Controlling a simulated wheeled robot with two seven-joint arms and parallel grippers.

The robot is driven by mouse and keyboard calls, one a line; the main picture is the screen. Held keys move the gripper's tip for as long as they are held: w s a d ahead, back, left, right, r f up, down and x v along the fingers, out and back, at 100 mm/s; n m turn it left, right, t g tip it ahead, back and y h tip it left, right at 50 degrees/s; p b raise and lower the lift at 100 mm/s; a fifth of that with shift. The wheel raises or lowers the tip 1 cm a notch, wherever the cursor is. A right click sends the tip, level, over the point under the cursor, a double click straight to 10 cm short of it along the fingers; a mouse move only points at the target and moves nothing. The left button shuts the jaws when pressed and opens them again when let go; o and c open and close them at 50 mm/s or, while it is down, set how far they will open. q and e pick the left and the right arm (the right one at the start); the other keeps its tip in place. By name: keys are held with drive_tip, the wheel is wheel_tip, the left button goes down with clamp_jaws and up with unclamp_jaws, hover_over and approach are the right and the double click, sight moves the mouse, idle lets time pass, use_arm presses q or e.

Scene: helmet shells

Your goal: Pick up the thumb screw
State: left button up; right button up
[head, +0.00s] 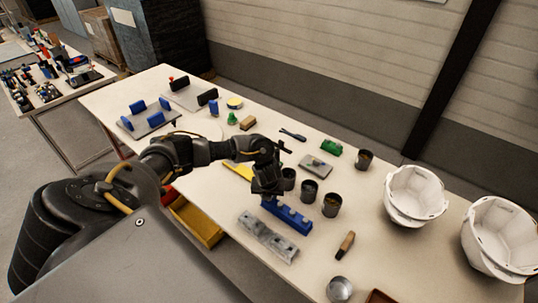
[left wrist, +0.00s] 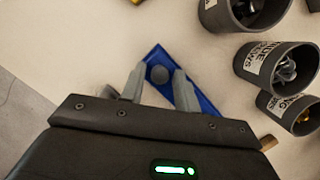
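I cannot tell how high the fingertips are. In the head view my left gripper (head: 268,190) points down above the notched blue block (head: 290,216) and hides the knob. My right gripper is in neither view.
Dark cups stand close to the right of my left gripper, including a labelled cup holding grey screws (left wrist: 262,68). A grey block (head: 267,237) lies in front of the blue block. White helmet shells (head: 414,196) stand at the right. A yellow bin (head: 197,222) sits below the table edge.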

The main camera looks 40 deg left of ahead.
use_arm(q)
clamp_jaws()
drive_tip(key=shift+r, duration=0.3)
drive_tip(key=r, duration=0.1)
drive_tip(key=s+r, duration=0.1)
drive_tip(key=r, duration=0.2)
drive_tip(key=shift+s+a+r, duration=0.25)
drive_tip(key=s+a+r+p, duration=0.2)
drive_tip(key=s+r, duration=0.6)
drive_tip(key=s, duration=0.4)
drive_tip(key=shift+a+p, duration=0.4)
drive_tip(key=shift+a, duration=0.05)
